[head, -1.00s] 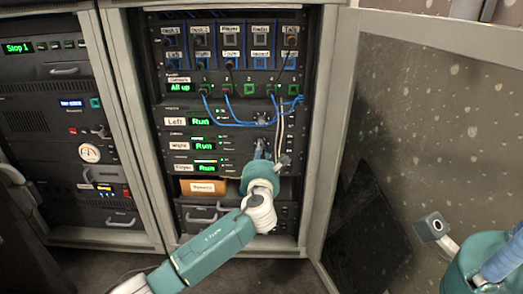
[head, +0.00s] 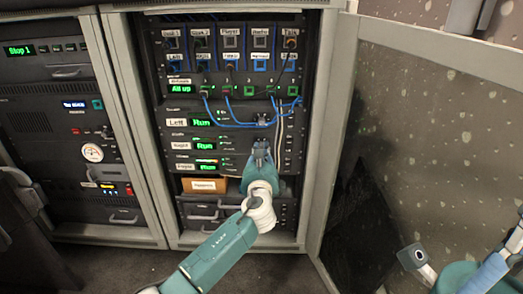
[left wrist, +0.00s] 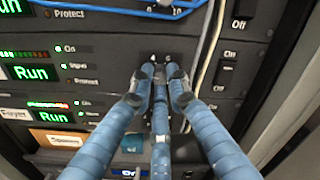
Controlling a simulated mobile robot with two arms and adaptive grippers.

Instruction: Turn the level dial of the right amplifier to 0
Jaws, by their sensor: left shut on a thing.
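The right amplifier (head: 229,144) is the middle of three stacked units with green "Run" displays, labelled "Right". It also shows in the left wrist view (left wrist: 115,70). My left gripper (head: 262,149) is at the right part of its front. In the left wrist view my left fingers (left wrist: 162,73) are closed together at this panel, shut on the level dial. The dial and its pointer are hidden by the fingers; only small scale figures, seemingly 4 and 6, show just above. My right gripper (head: 493,271) is partly in view at the lower right, its fingers unclear.
The left amplifier (head: 235,121) with its own dial (head: 262,118) is above, the foyer amplifier (head: 235,166) below. Blue and white cables hang close by on the right. A cardboard box (head: 200,186) sits lower left. An open door (head: 420,130) stands to the right.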

